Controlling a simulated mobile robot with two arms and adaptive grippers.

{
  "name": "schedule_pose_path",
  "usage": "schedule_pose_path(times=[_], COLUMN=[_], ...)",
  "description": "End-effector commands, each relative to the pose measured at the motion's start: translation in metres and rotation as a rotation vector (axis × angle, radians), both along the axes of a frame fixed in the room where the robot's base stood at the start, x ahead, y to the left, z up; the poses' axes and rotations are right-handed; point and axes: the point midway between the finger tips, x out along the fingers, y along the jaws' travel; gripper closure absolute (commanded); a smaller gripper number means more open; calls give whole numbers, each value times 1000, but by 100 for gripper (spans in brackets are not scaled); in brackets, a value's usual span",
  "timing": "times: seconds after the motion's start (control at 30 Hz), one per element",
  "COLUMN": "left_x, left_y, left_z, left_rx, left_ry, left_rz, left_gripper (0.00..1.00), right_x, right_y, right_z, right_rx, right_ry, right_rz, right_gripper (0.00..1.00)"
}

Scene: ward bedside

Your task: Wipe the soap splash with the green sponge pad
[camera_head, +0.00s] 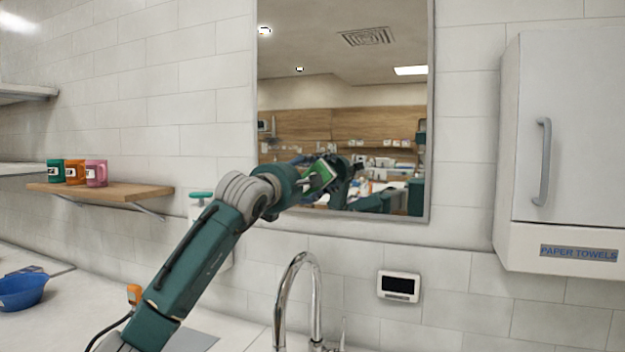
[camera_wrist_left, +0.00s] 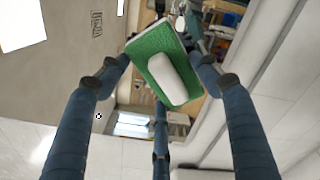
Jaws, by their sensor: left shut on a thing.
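My left gripper (camera_head: 314,182) is shut on the green sponge pad (camera_head: 322,177), in front of the lower part of the mirror (camera_head: 345,95). In the left wrist view the green pad (camera_wrist_left: 146,48) has a white block-shaped grip (camera_wrist_left: 169,80) on the side facing the camera. The blue fingers of my left gripper (camera_wrist_left: 160,75) close around it, and the pad sits tilted. I cannot tell whether the pad touches the glass. I cannot make out the soap splash in either view. My right gripper is not in view.
A chrome faucet (camera_head: 299,290) stands below the mirror. A paper towel dispenser (camera_head: 558,150) hangs at right, and a small white wall device (camera_head: 398,286) below the mirror. A wooden shelf (camera_head: 125,191) with mugs is at left; a blue bowl (camera_head: 22,291) sits on the counter.

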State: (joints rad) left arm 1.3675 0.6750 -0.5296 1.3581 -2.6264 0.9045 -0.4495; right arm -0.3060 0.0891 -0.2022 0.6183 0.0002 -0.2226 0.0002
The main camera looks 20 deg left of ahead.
Motion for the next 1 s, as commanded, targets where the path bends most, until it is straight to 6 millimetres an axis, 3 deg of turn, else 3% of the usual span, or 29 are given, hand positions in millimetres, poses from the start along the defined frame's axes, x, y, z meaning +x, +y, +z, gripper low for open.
schedule_pose_path(times=[0.13,0.5,1.0], left_x=[0,-2,-50], left_y=[14,15,12], left_z=[0,-2,-2], left_rx=[0,1,0], left_ry=[1,0,-3], left_rz=[3,1,0], left_gripper=[58,58,58], right_x=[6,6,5], right_y=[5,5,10], right_z=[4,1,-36], right_rx=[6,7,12], right_ry=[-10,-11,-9], right_rz=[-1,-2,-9], right_gripper=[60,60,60])
